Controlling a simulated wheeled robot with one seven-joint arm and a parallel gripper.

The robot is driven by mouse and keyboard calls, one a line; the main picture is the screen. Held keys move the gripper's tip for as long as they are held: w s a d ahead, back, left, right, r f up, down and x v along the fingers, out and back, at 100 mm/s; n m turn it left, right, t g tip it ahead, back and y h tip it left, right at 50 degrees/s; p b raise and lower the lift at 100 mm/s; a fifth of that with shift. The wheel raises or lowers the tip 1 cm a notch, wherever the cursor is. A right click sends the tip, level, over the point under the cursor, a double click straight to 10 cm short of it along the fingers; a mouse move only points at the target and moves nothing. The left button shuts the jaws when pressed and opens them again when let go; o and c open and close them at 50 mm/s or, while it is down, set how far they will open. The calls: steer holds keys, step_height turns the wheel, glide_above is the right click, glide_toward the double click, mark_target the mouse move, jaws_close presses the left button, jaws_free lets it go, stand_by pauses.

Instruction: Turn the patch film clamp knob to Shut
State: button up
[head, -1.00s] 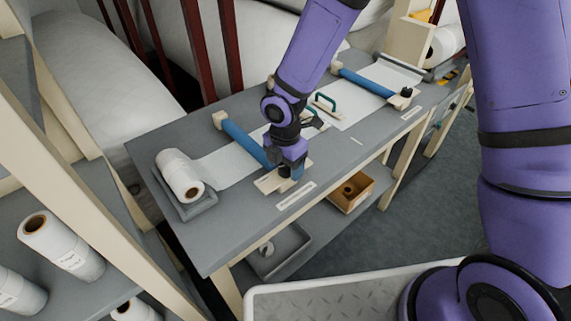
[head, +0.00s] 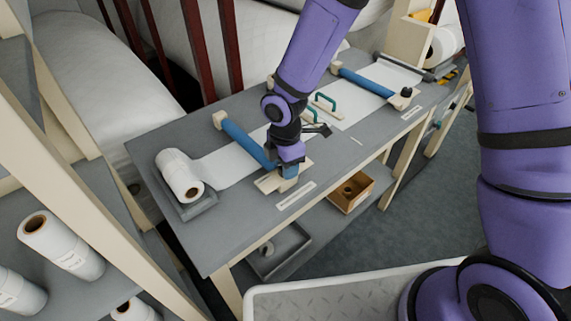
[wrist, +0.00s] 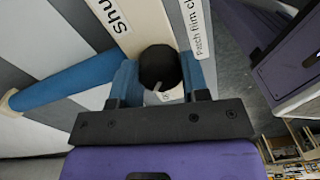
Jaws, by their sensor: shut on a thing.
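The patch film clamp knob (wrist: 158,66) is round and black with a pale pointer line, seen in the wrist view. My gripper (head: 289,172) is low over the near end of the clamp in the head view. In the wrist view its two blue fingers stand on either side of the knob, shut on it. The pointer line lies at the knob's lower edge, toward my gripper's palm. A "Shu…" label (wrist: 112,12) is partly visible on the cream clamp base (wrist: 148,28), beyond the knob. In the head view my gripper hides the knob.
The clamp's blue bar (head: 243,142) lies across white film on the grey bench (head: 230,215). A film roll (head: 180,176) sits in a tray at the left. A second clamp with a blue bar (head: 367,82) and a teal-handled piece (head: 325,104) are farther right.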

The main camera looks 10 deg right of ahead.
steer(key=m, duration=1.4)
steer(key=shift+m, duration=0.3)
steer(key=m, duration=0.4)
steer(key=shift+m, duration=2.5)
steer(key=o, duration=0.9)
steer(key=shift+r, duration=0.1)
